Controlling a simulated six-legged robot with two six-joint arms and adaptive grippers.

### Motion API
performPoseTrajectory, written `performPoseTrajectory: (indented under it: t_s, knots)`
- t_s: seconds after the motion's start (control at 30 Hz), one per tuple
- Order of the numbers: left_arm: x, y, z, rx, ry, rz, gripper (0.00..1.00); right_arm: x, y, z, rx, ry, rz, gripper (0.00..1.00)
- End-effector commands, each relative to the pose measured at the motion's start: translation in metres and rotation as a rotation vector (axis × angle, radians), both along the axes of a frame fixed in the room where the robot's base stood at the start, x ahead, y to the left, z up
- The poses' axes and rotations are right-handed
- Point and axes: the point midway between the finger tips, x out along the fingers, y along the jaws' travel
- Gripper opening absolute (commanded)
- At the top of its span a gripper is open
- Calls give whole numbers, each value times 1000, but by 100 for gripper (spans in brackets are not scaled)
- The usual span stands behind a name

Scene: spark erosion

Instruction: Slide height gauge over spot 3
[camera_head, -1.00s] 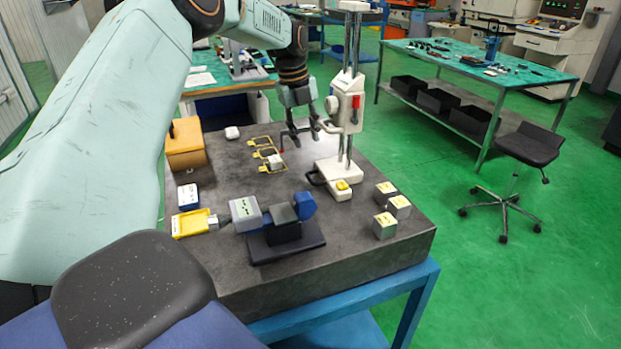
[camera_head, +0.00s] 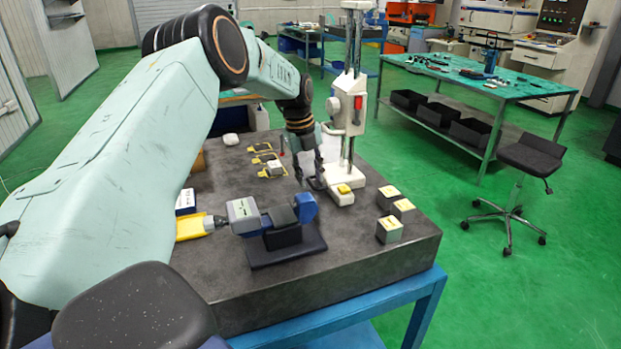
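The height gauge (camera_head: 341,192) stands upright on the dark stone plate (camera_head: 215,280), with a white base, a tall twin-rod column and a white carriage. My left gripper (camera_head: 309,176) is just left of the gauge's base, fingers pointing down, apart and low over the plate. I see nothing clearly held between them; whether a finger touches the base I cannot tell. Yellow outlined spots (camera_head: 259,147) lie on the plate to the left of the gripper. A small white block covers part of the nearest one. I cannot read which is spot 3. My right gripper is out of view.
A blue and grey vice-like fixture (camera_head: 280,228) stands at the plate's front. Several small blocks (camera_head: 389,230) sit near the right edge. A yellow item (camera_head: 190,226) is at the left. The plate between the spots and gauge looks mostly clear.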

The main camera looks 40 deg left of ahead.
Motion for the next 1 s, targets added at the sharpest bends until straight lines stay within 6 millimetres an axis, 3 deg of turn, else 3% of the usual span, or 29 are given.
performPoseTrajectory:
  t_s: [0.4, 0.8, 1.0]
  knots:
    - [1, -1, -10, 0, -1, 0, 34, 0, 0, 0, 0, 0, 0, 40]
    - [1, -1, -10, 0, -1, 0, 0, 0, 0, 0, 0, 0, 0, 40]
    - [1, -1, -10, 0, -1, 0, 0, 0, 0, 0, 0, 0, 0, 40]
